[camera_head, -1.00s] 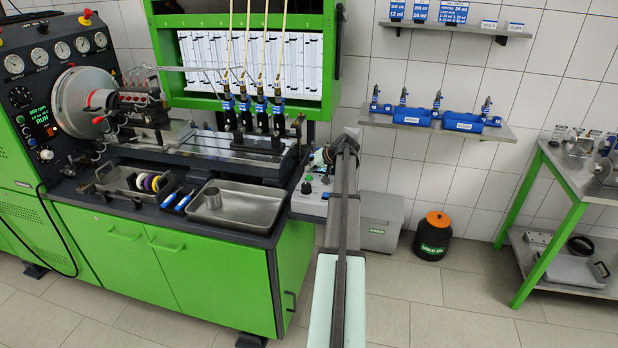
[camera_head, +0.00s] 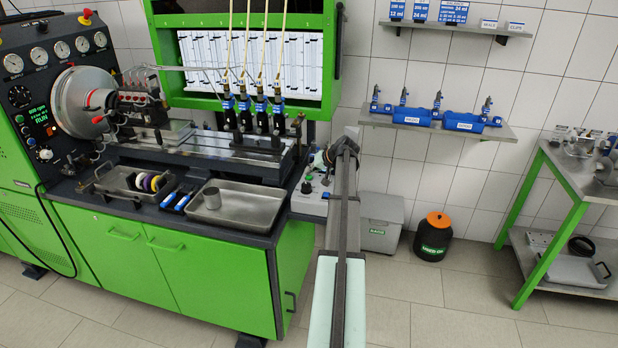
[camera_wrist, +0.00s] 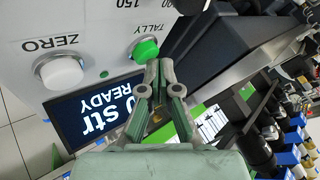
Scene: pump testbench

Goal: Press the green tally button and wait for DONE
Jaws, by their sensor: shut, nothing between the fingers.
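The green TALLY button (camera_wrist: 146,50) sits on a pale control panel (camera_wrist: 95,20) in the wrist view. My gripper (camera_wrist: 162,66) is shut and empty, its fingertips right beside the lower right edge of the button. I cannot tell whether they touch it. The display (camera_wrist: 95,118) below shows "0 str" and "READY", upside down in the picture. In the head view the control box (camera_head: 308,207) stands at the bench's right end. My arm crosses in front of part of it, and the fingertips cannot be made out there.
A white ZERO button (camera_wrist: 62,72) lies left of the green one. In the head view a metal tray (camera_head: 237,203) with a grey cylinder (camera_head: 210,197) rests on the bench left of the box. The pump machine's display (camera_head: 40,115) reads RUN. Open floor lies to the right.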

